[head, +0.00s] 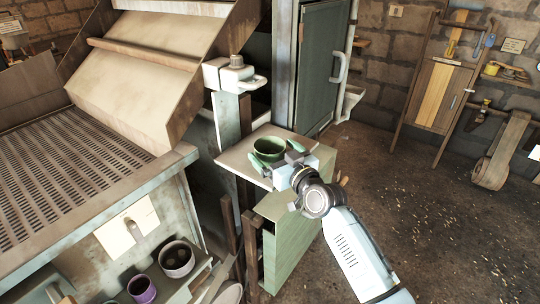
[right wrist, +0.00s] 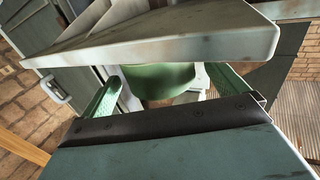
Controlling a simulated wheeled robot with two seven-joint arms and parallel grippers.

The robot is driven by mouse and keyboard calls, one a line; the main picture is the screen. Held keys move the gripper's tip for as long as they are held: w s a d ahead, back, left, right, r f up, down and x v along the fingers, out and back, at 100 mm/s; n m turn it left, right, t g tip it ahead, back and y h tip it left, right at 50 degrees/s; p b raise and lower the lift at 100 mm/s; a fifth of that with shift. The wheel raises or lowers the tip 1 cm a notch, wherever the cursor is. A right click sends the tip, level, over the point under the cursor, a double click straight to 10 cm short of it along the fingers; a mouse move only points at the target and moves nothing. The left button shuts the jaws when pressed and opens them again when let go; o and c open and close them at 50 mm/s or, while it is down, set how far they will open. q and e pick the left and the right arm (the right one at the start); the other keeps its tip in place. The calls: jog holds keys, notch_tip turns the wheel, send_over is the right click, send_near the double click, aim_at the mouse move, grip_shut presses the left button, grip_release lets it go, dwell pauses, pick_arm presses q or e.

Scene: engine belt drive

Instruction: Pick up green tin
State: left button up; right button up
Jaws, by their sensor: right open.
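The green tin (head: 268,150) is a round, open-topped tin that stands upright on a small pale shelf (head: 238,163) in the head view. My right gripper (head: 286,160) is at the tin's near right side, with its jaws open. In the right wrist view the green tin (right wrist: 158,82) shows between the two spread fingers, partly hidden by the pale shelf plate. I cannot tell whether a finger touches it. My left gripper is not in view.
A post with a pale clamp-like fitting (head: 235,75) rises behind the shelf. A green panel (head: 290,240) stands below it. A purple tin (head: 142,289) and a dark-filled pot (head: 177,259) sit at lower left. The floor at right is open.

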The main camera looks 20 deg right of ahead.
jog(key=shift+x, duration=1.3)
jog(key=shift+c, duration=0.2)
jog(key=c, duration=1.1)
